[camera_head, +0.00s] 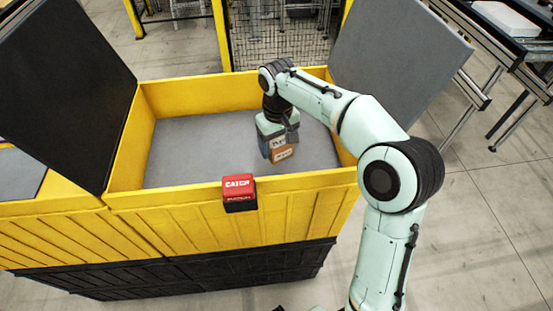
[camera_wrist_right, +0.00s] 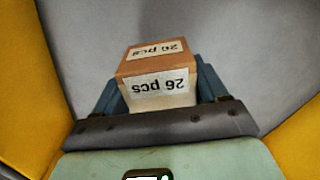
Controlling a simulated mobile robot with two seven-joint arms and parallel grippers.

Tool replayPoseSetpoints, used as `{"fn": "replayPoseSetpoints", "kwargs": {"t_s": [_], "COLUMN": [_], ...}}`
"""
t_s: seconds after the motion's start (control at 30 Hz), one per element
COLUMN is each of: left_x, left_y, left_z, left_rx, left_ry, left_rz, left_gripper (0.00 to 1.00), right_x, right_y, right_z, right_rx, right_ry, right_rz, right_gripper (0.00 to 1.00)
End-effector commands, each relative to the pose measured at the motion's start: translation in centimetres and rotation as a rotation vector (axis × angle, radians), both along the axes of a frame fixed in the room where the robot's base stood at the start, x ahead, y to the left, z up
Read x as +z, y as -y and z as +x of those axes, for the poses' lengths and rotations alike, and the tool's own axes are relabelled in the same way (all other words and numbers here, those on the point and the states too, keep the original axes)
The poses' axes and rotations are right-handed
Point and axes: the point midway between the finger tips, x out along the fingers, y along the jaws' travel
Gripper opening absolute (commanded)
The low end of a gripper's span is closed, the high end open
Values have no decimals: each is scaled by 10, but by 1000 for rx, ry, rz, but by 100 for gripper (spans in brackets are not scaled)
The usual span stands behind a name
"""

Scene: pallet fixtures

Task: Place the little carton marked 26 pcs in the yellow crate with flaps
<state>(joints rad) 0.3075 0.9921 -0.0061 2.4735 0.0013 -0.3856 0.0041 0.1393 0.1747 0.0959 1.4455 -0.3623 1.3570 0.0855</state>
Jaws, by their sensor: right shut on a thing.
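The little brown carton (camera_head: 281,154) has white labels. In the right wrist view the carton (camera_wrist_right: 158,66) shows "26 pcs" on two faces, upside down. My right gripper (camera_head: 276,146) is shut on it, with a blue-grey finger on each side; the gripper also shows in the wrist view (camera_wrist_right: 160,88). It holds the carton inside the opening of the yellow crate (camera_head: 180,198), over the grey floor, right of the middle. I cannot tell whether the carton touches the floor. My left gripper is out of view.
A red and black box marked "CAUTION" or similar (camera_head: 239,193) sits at the crate's front rim. Another yellow crate (camera_head: 45,205) adjoins at left. A mesh fence (camera_head: 275,40) stands behind, and a conveyor frame (camera_head: 490,60) at upper right. The crate's floor looks otherwise clear.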

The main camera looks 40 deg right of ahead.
Motion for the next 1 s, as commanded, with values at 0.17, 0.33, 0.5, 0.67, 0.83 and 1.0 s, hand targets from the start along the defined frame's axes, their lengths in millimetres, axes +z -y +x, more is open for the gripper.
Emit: {"fn": "replayPoseSetpoints", "kwargs": {"t_s": [0.17,0.33,0.5,0.67,0.83,1.0], "left_x": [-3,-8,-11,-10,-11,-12], "left_y": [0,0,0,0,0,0], "left_z": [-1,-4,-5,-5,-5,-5], "left_rx": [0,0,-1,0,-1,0], "left_ry": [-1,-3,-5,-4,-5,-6], "left_rz": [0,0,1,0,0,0], "left_gripper": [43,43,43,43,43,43], "right_x": [-16,-41,-57,-57,-59,-60], "right_y": [0,0,0,0,0,0], "right_z": [0,0,0,1,1,0], "right_rx": [0,-1,-1,0,0,0], "right_ry": [1,-2,2,3,2,1], "right_rz": [0,-1,-1,0,0,0], "right_gripper": [37,37,37,37,37,98]}}
